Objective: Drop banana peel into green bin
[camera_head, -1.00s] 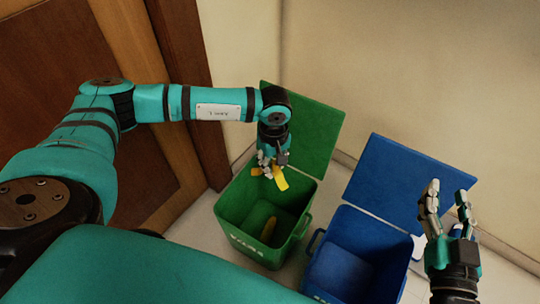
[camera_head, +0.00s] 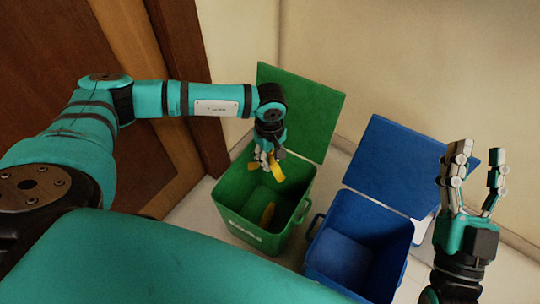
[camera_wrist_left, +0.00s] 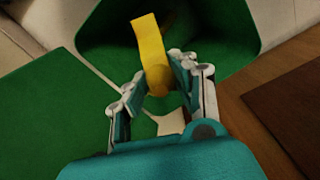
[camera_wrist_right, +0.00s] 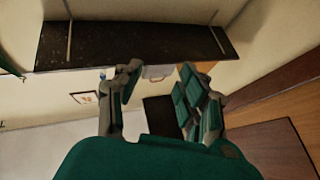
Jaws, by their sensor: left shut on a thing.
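A yellow banana peel (camera_head: 277,172) is held in my left gripper (camera_head: 266,160), above the back part of the open green bin (camera_head: 235,205). In the left wrist view the peel (camera_wrist_left: 150,45) sticks out past the fingers of my left gripper (camera_wrist_left: 157,85), with the bin's green interior (camera_wrist_left: 215,30) beyond it. Another yellow piece (camera_head: 268,213) lies inside the green bin. My right gripper (camera_head: 475,180) is raised at the right with its fingers spread and empty; the right wrist view shows the same spread fingers (camera_wrist_right: 160,85).
A blue bin (camera_head: 345,250) with its lid (camera_head: 385,165) open stands right of the green bin. The green lid (camera_head: 300,110) stands open behind the green bin, near the wall. A brown wooden door (camera_head: 80,45) is at the left.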

